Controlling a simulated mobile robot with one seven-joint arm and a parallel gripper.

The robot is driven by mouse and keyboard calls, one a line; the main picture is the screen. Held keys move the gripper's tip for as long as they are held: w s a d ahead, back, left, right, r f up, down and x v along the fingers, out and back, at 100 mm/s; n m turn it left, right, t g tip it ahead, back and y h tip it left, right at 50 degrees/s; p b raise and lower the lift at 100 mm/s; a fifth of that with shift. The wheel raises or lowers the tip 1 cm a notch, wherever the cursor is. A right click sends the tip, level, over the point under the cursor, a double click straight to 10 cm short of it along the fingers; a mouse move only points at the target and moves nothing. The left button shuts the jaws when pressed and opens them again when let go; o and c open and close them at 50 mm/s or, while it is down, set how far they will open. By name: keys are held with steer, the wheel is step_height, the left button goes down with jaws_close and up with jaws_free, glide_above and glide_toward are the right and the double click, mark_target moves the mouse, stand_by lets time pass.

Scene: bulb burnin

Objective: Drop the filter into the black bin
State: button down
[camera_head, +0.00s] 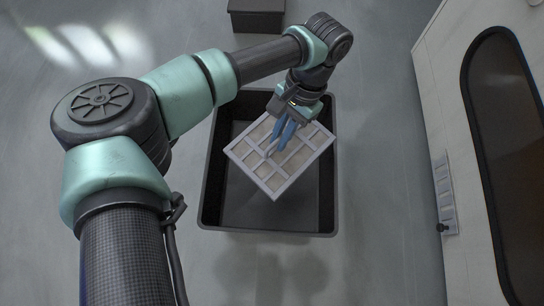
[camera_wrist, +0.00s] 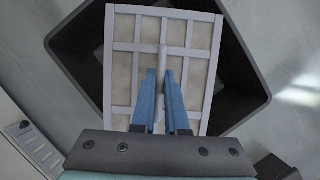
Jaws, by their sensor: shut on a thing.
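The filter (camera_head: 284,168) is a flat light panel with a pale grid frame; in the head view it hangs tilted over the open black bin (camera_head: 222,196). My gripper (camera_head: 273,148) has its blue fingers shut on a raised bar at the middle of the filter. In the wrist view the filter (camera_wrist: 124,55) fills the middle, with the blue fingertips (camera_wrist: 162,78) on either side of the bar. The bin (camera_wrist: 237,82) shows behind it. The filter covers part of the bin's inside; the visible floor of the bin looks empty. How high the filter is above the rim I cannot tell.
A cream cabinet (camera_head: 425,75) with a dark oval window (camera_head: 505,130) and a slatted vent (camera_head: 445,195) stands at the right. A dark box (camera_head: 256,14) is at the top. The grey floor (camera_head: 385,200) between bin and cabinet is clear.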

steer(key=shift+f+b, duration=1.65)
steer(key=shift+f, duration=0.7)
steer(key=c, duration=0.9)
jaws_free()
steer(key=shift+o, duration=0.2)
steer(key=shift+r, duration=0.1)
steer(key=p+v, duration=0.2)
steer(key=v, duration=0.9)
steer(key=shift+w+d+r, duration=0.1)
steer(key=shift+w+r, duration=0.05)
steer(key=shift+r, duration=0.2)
steer(key=shift+w+d+r, duration=0.1)
steer(key=shift+r, duration=0.4)
